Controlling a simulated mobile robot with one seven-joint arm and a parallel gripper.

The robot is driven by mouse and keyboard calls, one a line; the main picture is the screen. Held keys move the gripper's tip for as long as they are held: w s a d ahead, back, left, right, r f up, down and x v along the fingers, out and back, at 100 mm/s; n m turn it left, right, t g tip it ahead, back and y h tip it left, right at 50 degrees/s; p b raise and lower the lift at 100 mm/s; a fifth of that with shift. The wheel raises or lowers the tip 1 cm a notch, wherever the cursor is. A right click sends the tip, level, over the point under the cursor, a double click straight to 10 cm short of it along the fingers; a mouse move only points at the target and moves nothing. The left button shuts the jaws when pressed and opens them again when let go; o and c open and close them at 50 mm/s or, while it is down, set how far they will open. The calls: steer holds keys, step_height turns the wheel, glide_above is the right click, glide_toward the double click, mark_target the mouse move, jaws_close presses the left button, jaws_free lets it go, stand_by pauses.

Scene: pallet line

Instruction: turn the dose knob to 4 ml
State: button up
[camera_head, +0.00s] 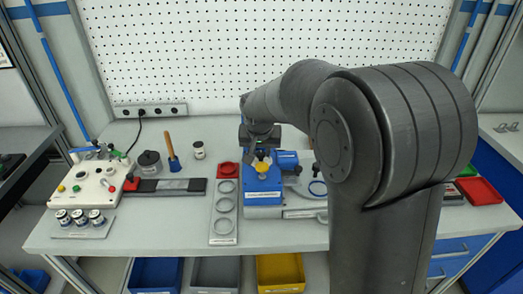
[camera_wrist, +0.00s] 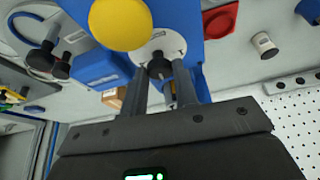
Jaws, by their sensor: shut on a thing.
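The blue dosing device (camera_head: 263,201) stands in the middle of the bench, with a yellow round cap (camera_head: 263,167) on it. In the wrist view the blue body (camera_wrist: 178,16) carries a white round dial plate (camera_wrist: 172,42) with small dark marks, too small to read. The black dose knob (camera_wrist: 159,66) sits at the dial. My gripper (camera_wrist: 160,82) has its two fingers shut on the knob. The yellow cap (camera_wrist: 121,22) is close in front. In the head view my gripper (camera_head: 262,152) is above and behind the cap, and the knob is hidden.
A grey plate with rings (camera_head: 222,241) and a red piece (camera_head: 228,170) lie left of the device. A white control box (camera_head: 96,184), small jars (camera_head: 80,218) and a blue-based wooden-handled tool (camera_head: 172,155) are farther left. A red tray (camera_head: 479,190) is at the right.

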steer(key=m, duration=0.2)
steer(key=m+h, duration=0.2)
steer(key=m, duration=0.1)
steer(key=shift+a+m+g, duration=0.3)
steer(key=shift+g, duration=0.1)
steer(key=m+g, duration=0.1)
steer(key=m, duration=0.2)
steer(key=m+h, duration=0.1)
steer(key=m, duration=0.1)
steer(key=shift+w+a+m+g+h, duration=0.1)
steer(key=shift+w+m+g+h, duration=0.1)
steer(key=shift+m+g+h, duration=0.15)
steer(key=shift+m, duration=0.25)
steer(key=o, duration=1)
steer(key=shift+r, duration=0.1)
steer(key=v, duration=1)
steer(key=shift+a+r, duration=0.1)
steer(key=shift+r, duration=0.15)
